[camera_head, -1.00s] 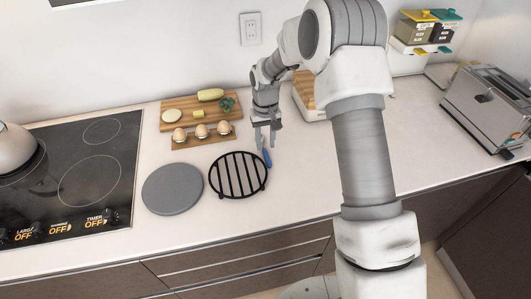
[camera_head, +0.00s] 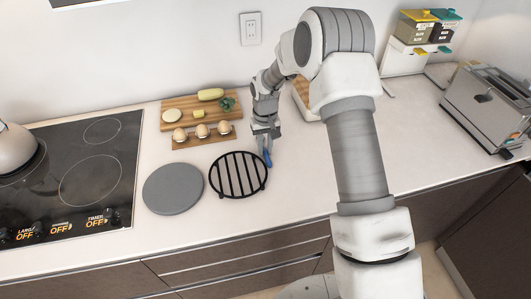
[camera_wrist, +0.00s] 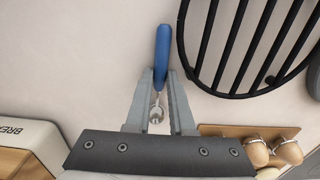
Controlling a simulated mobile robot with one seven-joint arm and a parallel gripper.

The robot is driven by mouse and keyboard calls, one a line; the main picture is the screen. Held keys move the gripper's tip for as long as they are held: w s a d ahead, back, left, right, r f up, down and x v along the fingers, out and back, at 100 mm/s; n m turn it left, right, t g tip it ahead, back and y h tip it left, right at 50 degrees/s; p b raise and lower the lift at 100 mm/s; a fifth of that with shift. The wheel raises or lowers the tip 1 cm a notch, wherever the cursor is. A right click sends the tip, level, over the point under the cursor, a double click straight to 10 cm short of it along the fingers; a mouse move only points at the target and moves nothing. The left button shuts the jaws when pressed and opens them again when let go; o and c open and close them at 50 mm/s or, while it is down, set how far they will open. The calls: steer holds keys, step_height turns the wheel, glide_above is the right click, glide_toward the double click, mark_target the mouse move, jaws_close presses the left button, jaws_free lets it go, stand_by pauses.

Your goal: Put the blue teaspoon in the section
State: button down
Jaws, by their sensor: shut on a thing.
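The blue teaspoon (camera_wrist: 162,50) has a blue handle and a small metal bowl. In the wrist view it lies lengthwise between the two fingers of my gripper (camera_wrist: 160,77), which is shut on its handle near the metal end. In the head view the blue handle (camera_head: 267,159) shows at my gripper's fingertips (camera_head: 264,150), just right of the black round rack. I cannot tell whether the spoon is touching the counter. In the wrist view, part of a box with lettering (camera_wrist: 20,135) shows at lower left. I cannot make out a section inside it.
A black round rack (camera_head: 238,175) lies close left of the gripper, with a grey round plate (camera_head: 173,188) beyond it. An egg holder (camera_head: 203,138) and a cutting board (camera_head: 180,103) lie behind. A toaster (camera_head: 488,110) stands far right. Counter between is mostly clear.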

steer(key=shift+r, duration=0.5)
steer(key=r, duration=0.2)
steer(key=d+r, duration=0.1)
steer(key=shift+s+d+r+b, duration=0.1)
steer(key=shift+s+r+b, duration=0.05)
steer(key=shift+r+b, duration=0.25)
steer(key=s+d+r, duration=0.4)
steer(key=d+r, duration=0.2)
steer(key=d, duration=0.3)
steer(key=s+d+m, duration=0.1)
steer(key=s+m, duration=0.1)
steer(key=s, duration=0.5)
steer(key=shift+s+f+b, duration=0.35)
steer(key=shift+f+b, duration=0.1)
